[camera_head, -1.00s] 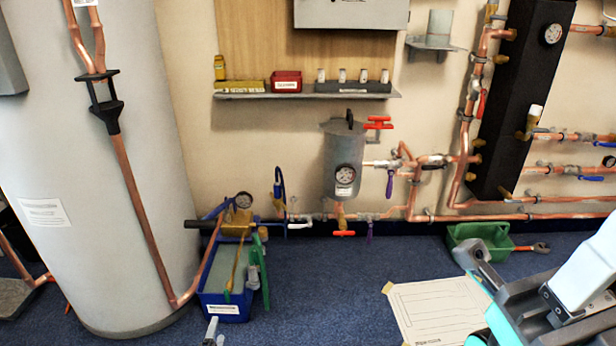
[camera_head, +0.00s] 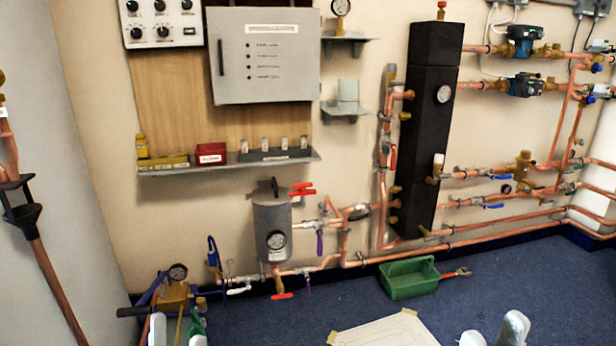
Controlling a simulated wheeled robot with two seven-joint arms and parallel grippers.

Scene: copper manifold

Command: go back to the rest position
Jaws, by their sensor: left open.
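My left gripper (camera_head: 177,335) shows only as pale fingertips at the bottom left edge. My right gripper (camera_head: 494,334) shows as two pale grey fingertips at the bottom edge, right of the white sheet. They also stand apart, with nothing seen between them. The rest of both grippers and both arms is below the picture.
A pump with a gauge (camera_head: 177,272) stands at the lower left. A green tray (camera_head: 408,282) and a white sheet (camera_head: 385,332) lie on the blue floor (camera_head: 545,275). Copper pipes (camera_head: 480,230), a grey vessel (camera_head: 272,215) and a shelf (camera_head: 225,165) line the wall. Floor at right is clear.

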